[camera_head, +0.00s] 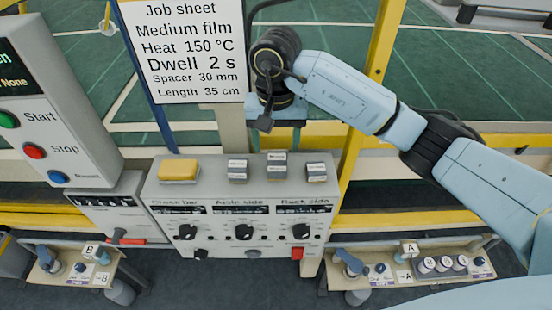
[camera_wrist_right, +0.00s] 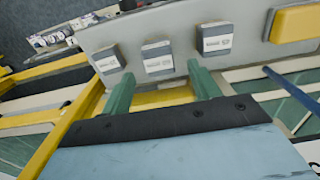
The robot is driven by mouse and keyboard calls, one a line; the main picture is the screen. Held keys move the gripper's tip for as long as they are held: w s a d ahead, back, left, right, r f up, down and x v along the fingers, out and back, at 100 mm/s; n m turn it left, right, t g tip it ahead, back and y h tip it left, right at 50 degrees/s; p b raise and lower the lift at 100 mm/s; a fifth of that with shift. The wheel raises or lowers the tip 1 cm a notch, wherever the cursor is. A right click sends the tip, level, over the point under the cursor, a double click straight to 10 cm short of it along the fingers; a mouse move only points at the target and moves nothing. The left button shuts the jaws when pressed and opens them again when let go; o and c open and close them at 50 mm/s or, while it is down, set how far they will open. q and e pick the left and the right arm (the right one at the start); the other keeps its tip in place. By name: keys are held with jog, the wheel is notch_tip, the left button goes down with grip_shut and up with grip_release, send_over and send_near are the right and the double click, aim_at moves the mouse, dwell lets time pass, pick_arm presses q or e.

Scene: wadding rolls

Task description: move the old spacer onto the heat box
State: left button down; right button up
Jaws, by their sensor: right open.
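The grey heat box (camera_head: 222,220) stands in the middle of the head view, with dials on its front. Three small grey labelled blocks lie on its top: a left one (camera_head: 237,171), a middle one (camera_head: 277,166) and a right one (camera_head: 316,172). Their print is too small to read, so I cannot tell which is the old spacer. My right gripper (camera_wrist_right: 160,72) is open and empty, its two green fingers pointing at the box top. In the wrist view the middle block (camera_wrist_right: 157,58) lies just beyond the gap between the fingertips. My left gripper is out of view.
A yellow block (camera_head: 179,170) lies on the box's left end. A job sheet (camera_head: 185,50) hangs above the box. A control panel (camera_head: 55,140) stands at left. Low side shelves (camera_head: 70,268) (camera_head: 400,268) carry small parts. A yellow post (camera_head: 380,45) rises behind my right arm.

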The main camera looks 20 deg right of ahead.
aim_at(276, 158)
jog(key=shift+r, duration=2.6)
